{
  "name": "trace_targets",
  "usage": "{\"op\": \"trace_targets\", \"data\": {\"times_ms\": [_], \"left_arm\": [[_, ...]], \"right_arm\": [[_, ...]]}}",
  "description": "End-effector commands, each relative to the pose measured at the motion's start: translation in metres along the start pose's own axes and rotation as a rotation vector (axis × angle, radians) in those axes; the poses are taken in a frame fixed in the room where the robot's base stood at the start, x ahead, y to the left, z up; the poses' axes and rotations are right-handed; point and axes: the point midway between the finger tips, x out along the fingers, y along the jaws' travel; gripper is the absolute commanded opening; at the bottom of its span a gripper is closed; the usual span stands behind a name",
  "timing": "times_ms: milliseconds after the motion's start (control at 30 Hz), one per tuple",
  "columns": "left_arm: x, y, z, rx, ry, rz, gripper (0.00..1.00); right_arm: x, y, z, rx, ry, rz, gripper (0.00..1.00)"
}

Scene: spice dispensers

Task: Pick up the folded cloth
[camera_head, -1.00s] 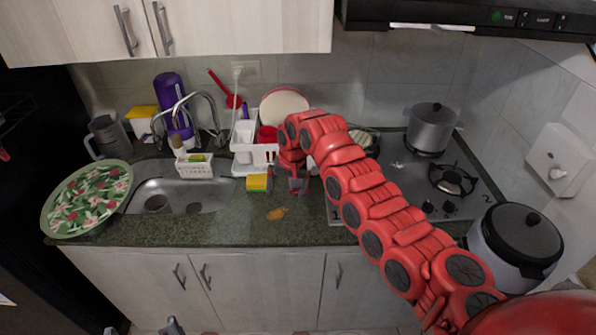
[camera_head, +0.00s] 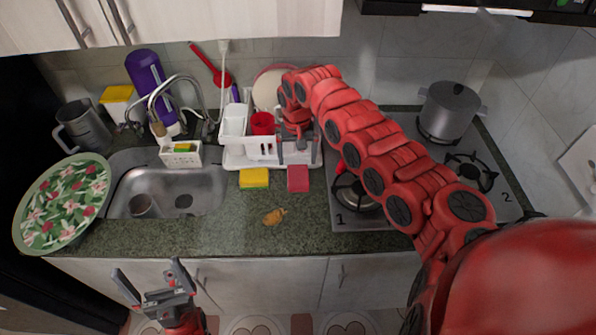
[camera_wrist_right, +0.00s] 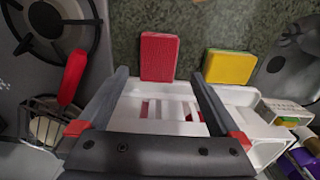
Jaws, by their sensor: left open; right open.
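The folded cloth looks to be the small red rectangle (camera_head: 298,178) lying flat on the dark green counter, in front of the white dish rack and right of a yellow-green sponge (camera_head: 254,178). The cloth also shows in the right wrist view (camera_wrist_right: 159,57), just beyond the fingertips. My right gripper (camera_head: 298,158) is open and empty, above the front edge of the dish rack, with its fingers pointing toward the cloth. In the right wrist view the cloth lies between the lines of the two fingers (camera_wrist_right: 159,76). My left gripper (camera_head: 155,282) is open and empty in front of the counter.
The white dish rack (camera_head: 236,157) holds a red cup (camera_head: 262,123). The stove (camera_head: 350,215) is right of the cloth, the sink (camera_head: 205,190) left. An orange-brown piece (camera_head: 274,217) lies near the counter's front. Bare counter surrounds it.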

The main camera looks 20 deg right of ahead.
Motion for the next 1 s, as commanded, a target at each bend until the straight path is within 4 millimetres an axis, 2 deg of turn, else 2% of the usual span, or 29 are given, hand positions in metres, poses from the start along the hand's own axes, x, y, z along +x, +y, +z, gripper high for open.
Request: {"op": "trace_targets", "data": {"times_ms": [33,100,367,567,700,1000], "left_arm": [[0.009,-0.001,-0.001,0.0,0.0,0.0,1.0],[0.013,-0.001,-0.002,0.0,0.0,0.0,1.0],[0.023,-0.001,-0.004,0.0,0.0,0.0,1.0],[0.037,-0.002,-0.006,0.0,0.0,0.0,1.0],[0.037,-0.002,-0.006,0.0,0.0,0.0,1.0],[0.037,-0.002,-0.006,0.0,0.0,0.0,1.0]], "right_arm": [[0.004,-0.001,0.002,-0.002,-0.004,0.002,1.0],[0.016,-0.001,0.001,-0.001,-0.003,0.0,1.0],[0.037,-0.001,-0.001,-0.002,-0.001,-0.001,1.0],[0.061,0.002,-0.004,-0.002,-0.002,0.0,1.0],[0.077,0.001,-0.005,-0.001,0.001,-0.003,1.0],[0.083,0.003,-0.006,-0.001,0.003,-0.001,1.0]]}}
